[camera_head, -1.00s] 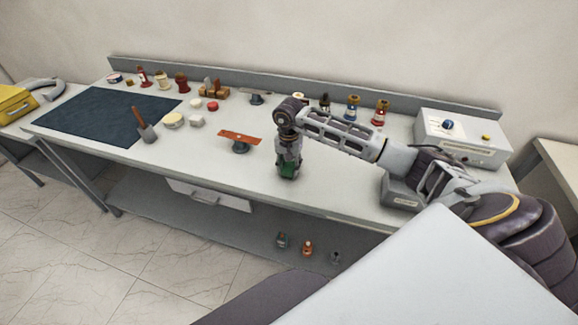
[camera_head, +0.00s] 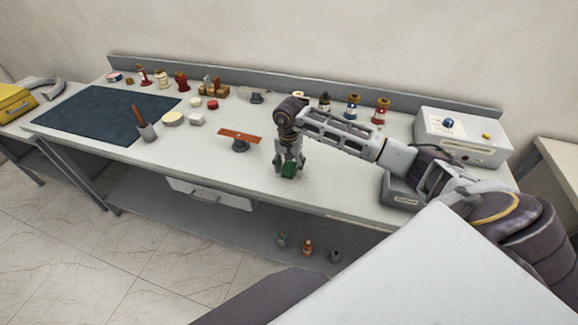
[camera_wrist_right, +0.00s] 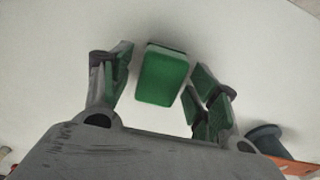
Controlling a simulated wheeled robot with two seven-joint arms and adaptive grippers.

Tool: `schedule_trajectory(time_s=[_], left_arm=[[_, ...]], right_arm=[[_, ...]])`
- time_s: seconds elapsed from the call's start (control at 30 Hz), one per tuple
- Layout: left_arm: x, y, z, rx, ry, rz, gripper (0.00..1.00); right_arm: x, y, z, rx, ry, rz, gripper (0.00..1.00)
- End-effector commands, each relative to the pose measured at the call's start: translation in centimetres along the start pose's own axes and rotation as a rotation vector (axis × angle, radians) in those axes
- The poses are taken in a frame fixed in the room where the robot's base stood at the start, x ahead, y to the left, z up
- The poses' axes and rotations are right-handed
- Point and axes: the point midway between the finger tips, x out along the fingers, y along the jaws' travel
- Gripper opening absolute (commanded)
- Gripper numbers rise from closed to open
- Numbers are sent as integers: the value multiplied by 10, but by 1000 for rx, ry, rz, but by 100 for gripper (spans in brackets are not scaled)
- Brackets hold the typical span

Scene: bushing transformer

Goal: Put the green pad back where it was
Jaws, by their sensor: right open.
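The green pad (camera_head: 289,170) is a small block on the white tabletop, near the front edge in the head view. In the right wrist view the pad (camera_wrist_right: 162,77) sits between the spread fingers, with a visible gap on each side. My right gripper (camera_head: 289,163) is open just above and around the pad, pointing down. Its fingers (camera_wrist_right: 160,92) have green inner faces of their own. The pad's underside is hidden. My left gripper is not in view.
An orange bar on a grey stand (camera_head: 240,139) is left of the gripper. A dark mat (camera_head: 105,115) lies at the left, with a trowel-like tool (camera_head: 146,130) beside it. Several bushings stand along the back. A white box (camera_head: 462,140) is at the right.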

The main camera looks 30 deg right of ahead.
Motion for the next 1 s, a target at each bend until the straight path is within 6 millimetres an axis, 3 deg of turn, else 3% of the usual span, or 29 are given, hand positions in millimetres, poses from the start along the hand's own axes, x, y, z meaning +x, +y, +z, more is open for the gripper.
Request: schedule_trajectory(time_s=[0.37,1.0], left_arm=[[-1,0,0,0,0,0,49],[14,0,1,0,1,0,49]], right_arm=[[-11,0,-1,0,2,-2,60],[-88,-1,-1,0,2,-2,60]])
